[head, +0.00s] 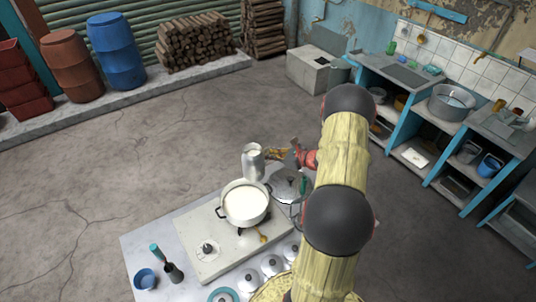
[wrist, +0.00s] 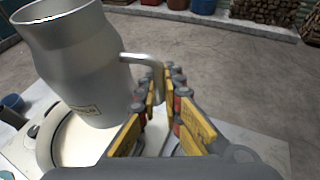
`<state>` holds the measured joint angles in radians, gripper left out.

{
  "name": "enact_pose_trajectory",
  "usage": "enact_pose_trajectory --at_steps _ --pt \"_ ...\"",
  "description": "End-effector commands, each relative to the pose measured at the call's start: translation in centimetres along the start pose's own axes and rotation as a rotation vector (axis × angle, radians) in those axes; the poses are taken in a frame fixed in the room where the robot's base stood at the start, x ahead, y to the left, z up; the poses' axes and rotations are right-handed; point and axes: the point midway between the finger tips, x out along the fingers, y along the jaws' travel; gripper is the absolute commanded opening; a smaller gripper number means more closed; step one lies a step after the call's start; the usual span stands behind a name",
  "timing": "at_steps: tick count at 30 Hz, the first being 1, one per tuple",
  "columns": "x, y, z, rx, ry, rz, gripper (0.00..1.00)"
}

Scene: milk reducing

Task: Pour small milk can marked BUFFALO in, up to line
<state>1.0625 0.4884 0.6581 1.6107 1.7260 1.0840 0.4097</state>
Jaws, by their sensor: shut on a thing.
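A silver metal milk can (wrist: 82,58) with a side handle (wrist: 150,62) fills the left of the wrist view. A small tan label (wrist: 86,109) sits low on its body; I cannot read its lettering surely. My gripper (wrist: 160,92) is shut on the handle, and the can is tilted. In the head view the can (head: 253,163) is just behind a wide pot (head: 245,190) of white liquid, its mouth showing white inside. The pot also shows below the can in the wrist view (wrist: 46,142). I cannot make out any fill line. My arm hides part of the table's right side.
A lidded pot (head: 289,184) is right of the can.

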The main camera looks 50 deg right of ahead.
Motion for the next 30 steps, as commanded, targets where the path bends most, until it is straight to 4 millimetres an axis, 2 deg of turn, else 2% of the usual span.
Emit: enact_pose_trajectory --at_steps 8,30 --pt "0.2 -0.1 -0.4 -0.001 -0.003 -0.001 0.00" --pt "-0.3 -0.9 0.9 -0.103 -0.003 -0.043 0.00"
